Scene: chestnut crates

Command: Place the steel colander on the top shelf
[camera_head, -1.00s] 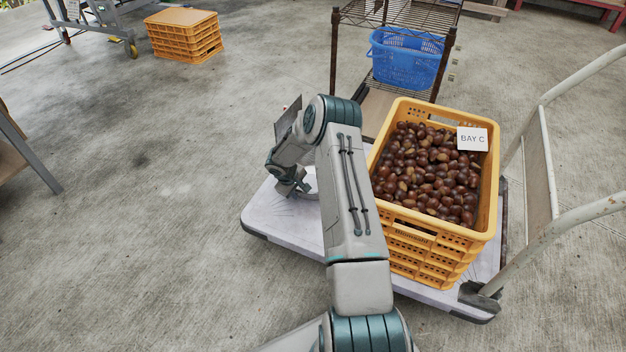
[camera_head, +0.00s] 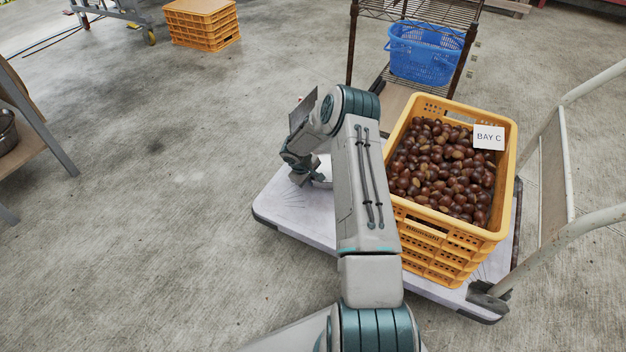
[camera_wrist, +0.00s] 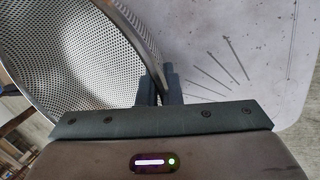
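The steel colander (camera_wrist: 75,50) fills the upper left of the wrist view, its perforated bowl tilted and its rim running down to my fingers. My gripper (camera_wrist: 161,84) has its two dark fingers close together on that rim, so it appears shut on the colander. In the head view my gripper (camera_head: 302,172) hangs over the left part of the flat cart. There the colander is mostly hidden behind my arm. A brown wire shelf rack (camera_head: 424,10) stands at the top of the head view; its upper part is cut off.
A yellow crate of chestnuts (camera_head: 447,238), marked BAY C, stands on the white flat cart (camera_head: 285,205) right of my arm. The cart's handle (camera_head: 590,215) rises at right. A blue basket (camera_head: 425,62) sits in the rack. A wooden table (camera_head: 22,155) with a metal pot (camera_head: 6,132) is at left. Floor between is clear.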

